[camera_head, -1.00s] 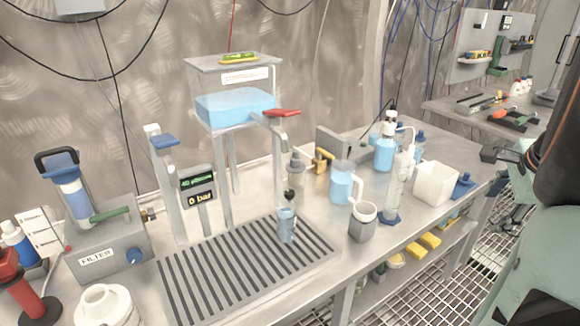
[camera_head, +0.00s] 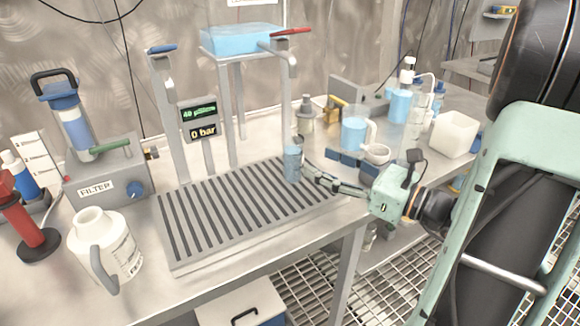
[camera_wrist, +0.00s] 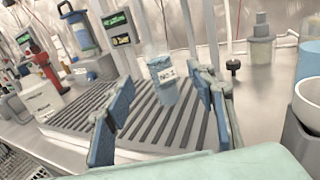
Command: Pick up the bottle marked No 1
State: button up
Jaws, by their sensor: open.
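The bottle marked No 1 (camera_head: 292,164) is small, clear and bluish. It stands upright on the slotted grey drain grate, near its right end. In the wrist view the bottle (camera_wrist: 164,80) shows its white label "No.1" toward me. My gripper (camera_head: 318,168) reaches in from the right at about the bottle's height. In the wrist view my gripper (camera_wrist: 163,98) is open, with one blue-padded finger to each side of the bottle. The bottle shows in the gap, at or just past the fingertips. I see no finger closed on it.
The grate (camera_head: 215,240) lies below a stand with a blue tank (camera_head: 240,40). A white jug (camera_head: 105,245) and the filter unit (camera_head: 110,178) stand left. The bench front is clear.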

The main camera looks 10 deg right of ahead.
aim_at(301, 154)
jog(key=b+x, duration=0.2)
jog(key=x, duration=0.6)
jog(key=shift+w+a, duration=0.25)
jog(key=shift+a, duration=0.15)
grip_shut()
